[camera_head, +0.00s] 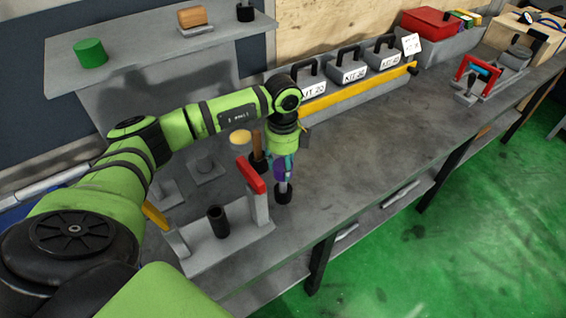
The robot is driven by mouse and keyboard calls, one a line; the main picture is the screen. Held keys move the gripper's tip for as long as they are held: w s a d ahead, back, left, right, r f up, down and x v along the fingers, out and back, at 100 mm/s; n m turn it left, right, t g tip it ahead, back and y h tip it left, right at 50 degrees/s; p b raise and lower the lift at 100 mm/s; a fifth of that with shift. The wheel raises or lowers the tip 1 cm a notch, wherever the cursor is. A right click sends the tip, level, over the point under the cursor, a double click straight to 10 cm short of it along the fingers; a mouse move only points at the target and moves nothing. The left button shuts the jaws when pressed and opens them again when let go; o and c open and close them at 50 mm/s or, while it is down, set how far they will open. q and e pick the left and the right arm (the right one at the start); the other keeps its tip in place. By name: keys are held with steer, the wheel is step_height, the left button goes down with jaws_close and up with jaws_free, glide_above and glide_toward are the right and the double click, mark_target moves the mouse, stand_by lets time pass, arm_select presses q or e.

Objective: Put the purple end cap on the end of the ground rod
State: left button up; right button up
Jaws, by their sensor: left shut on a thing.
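My left gripper (283,166) points down over the bench and is shut on the purple end cap (280,173), which is partly hidden by the fingers. My right gripper is not in view.
A grey fixture with a red bar (250,174) and a black cup (218,221) stands left of the holder. A brown-handled tool (257,148) is close behind the gripper. Labelled kit boxes (347,72) line the back.

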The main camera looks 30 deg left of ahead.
mark_target(283, 164)
arm_select(q)
steer(key=shift+f, duration=0.35)
steer(key=o, duration=1)
step_height(283, 164, up, 12)
steer(key=shift+r, duration=0.1)
